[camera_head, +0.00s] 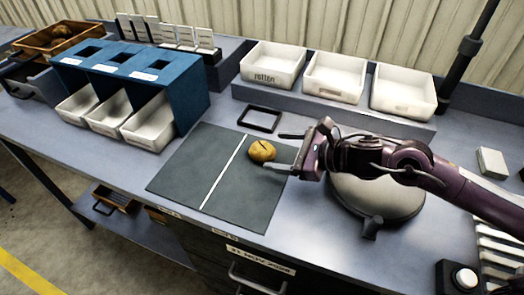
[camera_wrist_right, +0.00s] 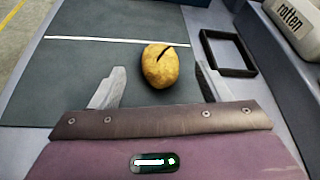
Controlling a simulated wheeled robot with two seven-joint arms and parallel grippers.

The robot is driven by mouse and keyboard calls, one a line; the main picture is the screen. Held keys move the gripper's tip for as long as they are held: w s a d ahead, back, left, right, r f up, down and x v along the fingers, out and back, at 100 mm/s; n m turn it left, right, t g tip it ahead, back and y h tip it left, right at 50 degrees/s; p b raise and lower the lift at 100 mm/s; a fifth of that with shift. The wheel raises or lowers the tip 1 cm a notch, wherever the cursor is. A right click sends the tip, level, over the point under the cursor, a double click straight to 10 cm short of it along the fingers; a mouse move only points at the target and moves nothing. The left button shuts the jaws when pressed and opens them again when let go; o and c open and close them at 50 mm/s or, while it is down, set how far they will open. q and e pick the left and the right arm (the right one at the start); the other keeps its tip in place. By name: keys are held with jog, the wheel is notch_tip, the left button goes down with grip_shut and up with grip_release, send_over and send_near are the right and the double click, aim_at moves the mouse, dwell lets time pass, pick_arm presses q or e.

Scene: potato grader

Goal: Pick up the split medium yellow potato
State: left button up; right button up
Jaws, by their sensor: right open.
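The yellow potato (camera_head: 262,151) lies on the right part of the dark mat (camera_head: 222,207), right of its white line. In the right wrist view the potato (camera_wrist_right: 159,66) shows a dark split in its upper side. My right gripper (camera_head: 281,152) is open, its fingers reaching toward the potato from the right. In the wrist view the two fingers (camera_wrist_right: 158,88) stand apart on either side, with the potato between and just ahead of them. I cannot tell whether they touch it. My left gripper is not in view.
A black square frame (camera_head: 260,119) lies behind the potato. White bins, one marked rotten (camera_head: 272,65), stand at the back. A blue rack (camera_head: 133,82) with white trays is at left. A round grey plate (camera_head: 375,197) sits under my right arm.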

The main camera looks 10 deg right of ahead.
aim_at(269, 150)
jog(key=shift+w+a+f, duration=0.1)
jog(key=shift+w+a, duration=0.2)
jog(key=shift+a, duration=0.1)
jog(key=shift+f+p+x, duration=0.15)
jog(key=shift+p+x, duration=0.4)
jog(key=shift+x, duration=0.55)
jog(key=shift+f+p+x, duration=0.15)
jog(key=shift+p+x, duration=0.35)
jog(key=shift+x, duration=0.6)
jog(key=shift+d, duration=0.1)
jog(key=c, duration=1)
jog(key=shift+c, duration=0.5)
jog(key=shift+r, duration=0.1)
